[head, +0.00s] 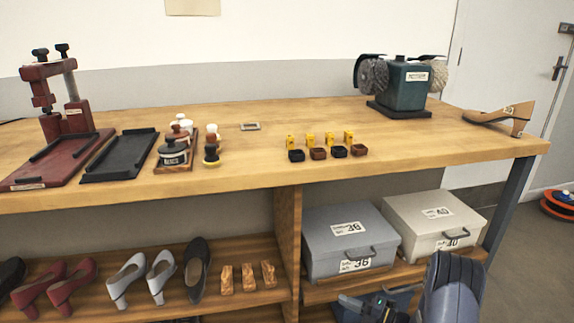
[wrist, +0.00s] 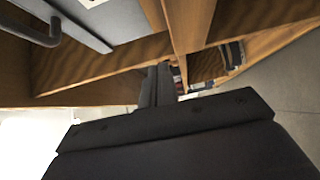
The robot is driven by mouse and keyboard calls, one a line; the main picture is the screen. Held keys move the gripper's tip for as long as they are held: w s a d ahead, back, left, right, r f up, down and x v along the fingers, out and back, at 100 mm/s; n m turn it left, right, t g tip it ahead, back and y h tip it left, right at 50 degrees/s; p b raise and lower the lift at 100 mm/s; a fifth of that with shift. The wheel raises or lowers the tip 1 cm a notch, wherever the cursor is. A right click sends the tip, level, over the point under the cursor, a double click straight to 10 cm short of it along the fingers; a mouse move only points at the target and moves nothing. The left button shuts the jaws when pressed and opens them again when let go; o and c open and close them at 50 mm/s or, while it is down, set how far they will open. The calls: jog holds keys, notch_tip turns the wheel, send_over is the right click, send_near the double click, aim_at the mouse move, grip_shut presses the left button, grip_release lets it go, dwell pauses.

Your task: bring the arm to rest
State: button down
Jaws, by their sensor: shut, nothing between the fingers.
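My gripper (wrist: 157,84) shows in the wrist view as two dark fingers close together beyond the wide dark wrist body, with nothing visible between them. It is below the bench top, near the wooden shelves. In the head view, a dark blue-grey link of my arm (head: 452,292) rises at the bottom right, in front of the storage boxes. Its lower part is cut off by the picture edge.
The wooden bench (head: 300,178) holds a red press (head: 60,100), a black tray (head: 120,157), jars and a grinder (head: 403,86). Below are shoes, a grey box (head: 345,240) and a white box (head: 433,218). Open floor (head: 525,260) lies right.

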aim_at(334, 291)
jog(key=w+a+b, duration=0.1)
jog(key=w+a, duration=0.2)
jog(key=w, duration=0.1)
jog(key=shift+a, duration=0.3)
jog(key=shift+w+a+b, duration=0.2)
jog(key=shift+w+b, duration=0.1)
jog(key=shift+w, duration=0.5)
jog(key=shift+s+d, duration=0.1)
